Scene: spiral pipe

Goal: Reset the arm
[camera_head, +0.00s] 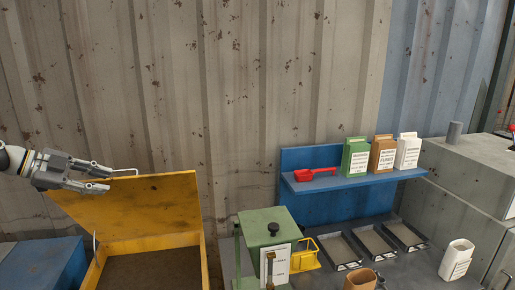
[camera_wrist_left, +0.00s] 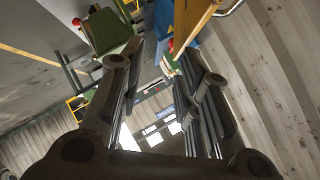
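My left gripper (camera_head: 109,180) reaches in from the left in the head view, beside the top edge of the raised yellow lid (camera_head: 150,205). Its two fingers are apart, and I see nothing held between them. In the left wrist view the fingers (camera_wrist_left: 160,52) are also spread, with a gap between them. A thin metal handle (camera_head: 126,171) at the lid's top edge shows close to the fingertips; contact cannot be told. It also shows in the left wrist view (camera_wrist_left: 231,9). My right gripper is in neither view.
The lid stands open on a yellow box (camera_head: 205,262). A green device (camera_head: 266,226) stands to its right. A blue shelf (camera_head: 350,181) holds a red scoop (camera_head: 315,174) and three cartons (camera_head: 382,154). Black trays (camera_head: 373,242) lie below. A corrugated wall (camera_head: 240,100) stands behind.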

